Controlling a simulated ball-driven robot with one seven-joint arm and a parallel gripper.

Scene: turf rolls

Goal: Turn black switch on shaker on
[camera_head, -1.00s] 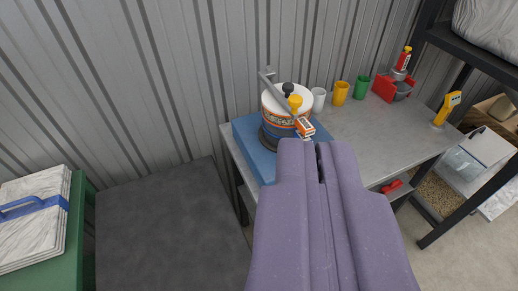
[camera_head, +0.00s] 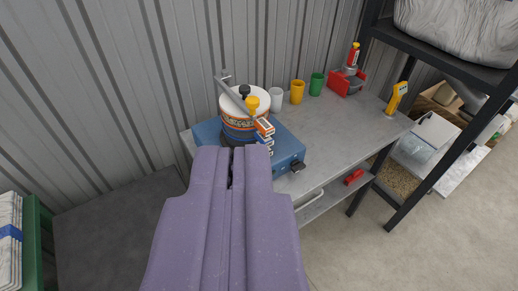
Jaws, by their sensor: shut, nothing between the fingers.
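The shaker (camera_head: 284,150) is a blue box on the grey table, with a round drum (camera_head: 240,118) in white, orange and blue clamped on top. A black switch (camera_head: 298,166) shows at the right end of the shaker's front face; its position is too small to tell. My gripper (camera_head: 232,150) is purple and shut, with nothing in it. In the picture its tips overlap the shaker's front left part below the drum, left of the switch. It hides part of the shaker's front; I cannot tell whether it touches.
White, yellow (camera_head: 297,91) and green cups stand behind the shaker. A red holder (camera_head: 347,80) and a yellow handheld device (camera_head: 396,98) are farther right. A black shelf frame (camera_head: 440,150) borders the right side. The table's middle (camera_head: 345,130) is clear.

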